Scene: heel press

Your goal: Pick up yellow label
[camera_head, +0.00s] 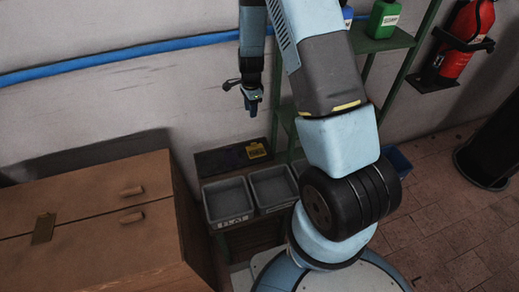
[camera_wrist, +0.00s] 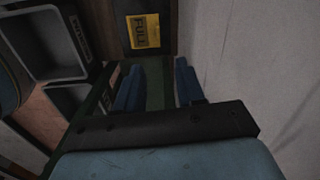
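The yellow label (camera_head: 256,150) is a small yellow card with dark print. It lies on a dark surface by the wall, behind two grey bins. In the wrist view the yellow label (camera_wrist: 144,31) reads "FULL" and shows at the top, beyond the fingers. My gripper (camera_head: 251,106) hangs above the label, apart from it, near the wall. In the wrist view my gripper (camera_wrist: 159,84) has its two blue fingers spread with an empty gap between them.
Two grey bins (camera_head: 225,219) stand in front of the label. A green shelf frame (camera_head: 409,67) holds a green bottle (camera_head: 383,20) on the right. A fire extinguisher (camera_head: 462,40) and blue pipe (camera_head: 120,60) are on the wall.

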